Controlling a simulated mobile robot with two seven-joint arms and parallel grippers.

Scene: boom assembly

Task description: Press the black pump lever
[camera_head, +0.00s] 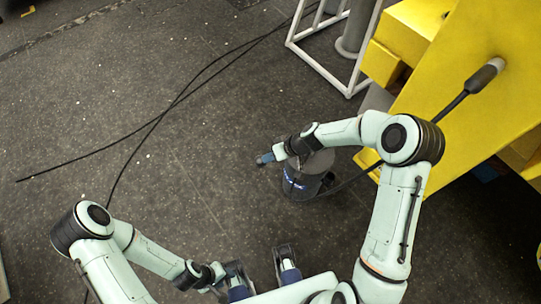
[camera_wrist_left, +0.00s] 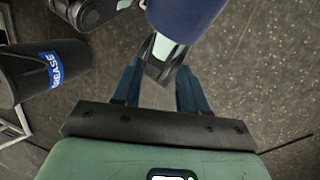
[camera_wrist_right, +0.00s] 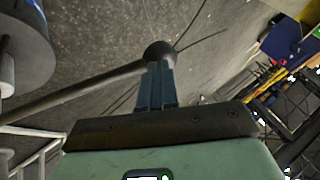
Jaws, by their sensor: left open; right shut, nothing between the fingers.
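The grease pump (camera_head: 308,182) is a dark cylinder with a grey lid, standing on the floor under my right forearm. Its label reads GREASE in the left wrist view (camera_wrist_left: 40,72). In the right wrist view the black pump lever (camera_wrist_right: 85,90) runs up from the left to a round knob (camera_wrist_right: 158,53). My right gripper (camera_wrist_right: 155,75) is shut and empty, its fingertips overlapping the knob; I cannot tell whether they touch. In the head view the right gripper (camera_head: 266,158) is left of the pump, and the lever is hidden. My left gripper (camera_wrist_left: 158,85) is open and empty, low down.
A yellow machine (camera_head: 455,80) fills the upper right, with a black hose (camera_head: 455,103) ending on it. A white frame (camera_head: 325,60) stands behind the pump. Black cables (camera_head: 165,110) lie on the grey floor. The floor at left and centre is otherwise clear.

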